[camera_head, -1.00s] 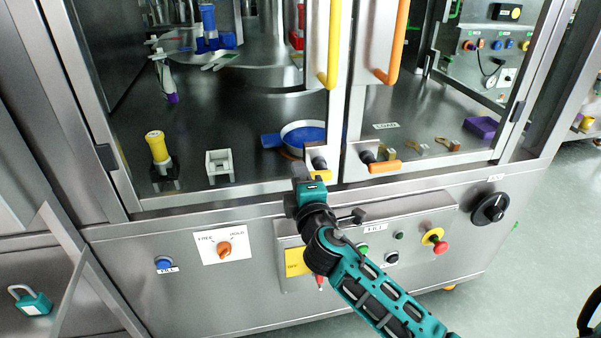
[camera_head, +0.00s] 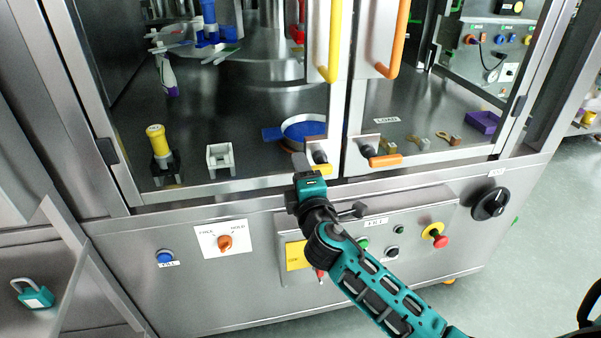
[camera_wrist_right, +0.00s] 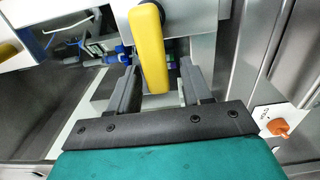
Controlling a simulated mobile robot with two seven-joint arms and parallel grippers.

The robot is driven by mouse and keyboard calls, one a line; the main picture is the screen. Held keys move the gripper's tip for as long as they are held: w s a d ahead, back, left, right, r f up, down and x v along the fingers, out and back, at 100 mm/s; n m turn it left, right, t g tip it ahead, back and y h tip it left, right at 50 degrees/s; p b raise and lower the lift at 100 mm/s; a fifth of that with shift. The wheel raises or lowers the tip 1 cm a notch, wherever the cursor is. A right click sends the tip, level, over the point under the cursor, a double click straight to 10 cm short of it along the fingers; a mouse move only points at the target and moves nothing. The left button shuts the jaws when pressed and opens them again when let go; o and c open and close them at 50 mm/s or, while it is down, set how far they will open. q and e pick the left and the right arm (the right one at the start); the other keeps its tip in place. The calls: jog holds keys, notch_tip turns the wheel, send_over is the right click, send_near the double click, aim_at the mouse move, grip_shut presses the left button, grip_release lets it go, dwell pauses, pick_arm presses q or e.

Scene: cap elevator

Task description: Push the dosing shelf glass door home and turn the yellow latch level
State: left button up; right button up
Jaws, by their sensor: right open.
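The glass door (camera_head: 238,95) with the long yellow vertical handle (camera_head: 329,40) is at the centre left of the head view. I cannot tell whether it is fully seated. The yellow latch (camera_head: 322,170) is at its lower right corner on a dark pivot, partly hidden by my gripper. My right gripper (camera_head: 301,165) is at the latch's left side. In the right wrist view the yellow latch (camera_wrist_right: 149,55) extends between the two open fingers (camera_wrist_right: 156,88), with gaps on both sides. I cannot tell whether they touch it. My left gripper is not in view.
The right door has an orange handle (camera_head: 399,40) and a level orange latch (camera_head: 385,160). Below is a control panel with a red stop button (camera_head: 441,242). Behind the glass are a blue dish (camera_head: 303,131), a white holder (camera_head: 220,159) and a yellow-topped part (camera_head: 156,138).

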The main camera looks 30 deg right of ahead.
pick_arm(q)
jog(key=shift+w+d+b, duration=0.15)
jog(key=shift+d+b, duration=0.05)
jog(key=shift+b, duration=0.15)
pick_arm(e)
jog(key=v, duration=1.3)
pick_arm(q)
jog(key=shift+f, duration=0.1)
pick_arm(e)
jog(key=shift+a, duration=0.1)
pick_arm(q)
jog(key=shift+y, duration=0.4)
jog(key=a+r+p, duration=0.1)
jog(key=p, duration=0.2)
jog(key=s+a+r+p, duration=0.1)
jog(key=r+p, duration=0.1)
jog(key=p, duration=0.1)
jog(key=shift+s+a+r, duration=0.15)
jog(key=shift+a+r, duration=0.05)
pick_arm(e)
jog(key=s+a+f+m+g+y, duration=0.2)
jog(key=s+f+m+g+y, duration=0.1)
jog(key=s+f+m, duration=0.2)
jog(key=s+a+f+m+g+y, duration=0.2)
jog(key=s+f+m+g+y, duration=0.1)
jog(key=s+f+m, duration=0.2)
notch_tip(320, 180, down, 5)
jog(key=m, duration=0.2)
jog(key=shift+s+a+m+g, duration=0.25)
jog(key=shift+s+m+g, duration=0.15)
